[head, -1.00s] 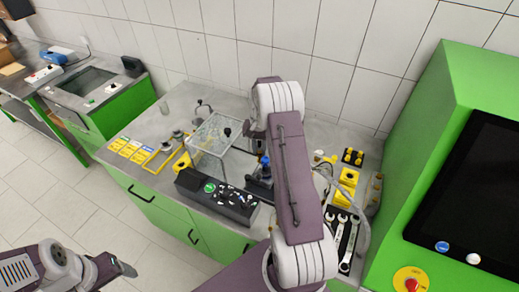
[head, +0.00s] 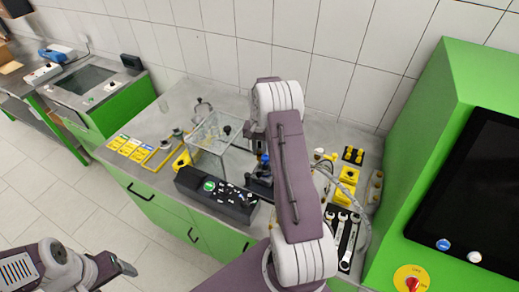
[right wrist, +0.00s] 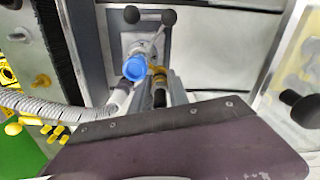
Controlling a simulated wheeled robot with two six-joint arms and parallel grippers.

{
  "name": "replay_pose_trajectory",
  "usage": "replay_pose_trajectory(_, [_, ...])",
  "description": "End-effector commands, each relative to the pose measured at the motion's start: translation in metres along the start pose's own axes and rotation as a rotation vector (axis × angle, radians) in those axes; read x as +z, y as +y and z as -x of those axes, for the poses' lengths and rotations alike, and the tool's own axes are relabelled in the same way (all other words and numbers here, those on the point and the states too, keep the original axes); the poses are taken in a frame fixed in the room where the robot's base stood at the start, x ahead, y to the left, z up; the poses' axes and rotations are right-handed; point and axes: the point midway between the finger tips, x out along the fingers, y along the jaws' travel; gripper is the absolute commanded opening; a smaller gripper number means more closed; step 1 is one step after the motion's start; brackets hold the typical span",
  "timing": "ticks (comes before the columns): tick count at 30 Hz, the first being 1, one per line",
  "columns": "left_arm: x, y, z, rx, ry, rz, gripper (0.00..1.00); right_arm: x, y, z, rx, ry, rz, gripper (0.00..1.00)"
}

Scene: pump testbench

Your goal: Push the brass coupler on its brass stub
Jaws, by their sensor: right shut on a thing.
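In the right wrist view my right gripper (right wrist: 160,88) is shut on the brass coupler (right wrist: 159,95), a small brass and dark piece between its fingers. A small brass part, which looks like the brass stub (right wrist: 157,71), shows just beyond the fingertips, beside a blue cap (right wrist: 135,68). I cannot tell whether coupler and stub touch. In the head view my right forearm hides most of this spot; the blue cap (head: 265,158) shows left of it. My left gripper (head: 126,268) hangs at the lower left over the floor; its jaw opening is unclear.
A grey corrugated hose (right wrist: 50,105) runs in from the left. A black-knobbed T-handle (right wrist: 150,17) stands beyond the blue cap. A clear box (head: 208,140) and a black control panel (head: 215,195) stand left of my arm. Wrenches (head: 343,235) lie right of it.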

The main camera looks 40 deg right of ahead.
Motion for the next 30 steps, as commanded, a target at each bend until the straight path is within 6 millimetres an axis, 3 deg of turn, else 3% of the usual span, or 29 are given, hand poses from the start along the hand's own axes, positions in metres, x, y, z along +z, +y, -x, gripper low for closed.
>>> replay_pose_trajectory(30, [0.0003, -0.0001, -0.0033, 0.000, 0.000, 0.000, 0.73, 0.0000, 0.0002, -0.0084, 0.000, 0.001, 0.000, 0.00])
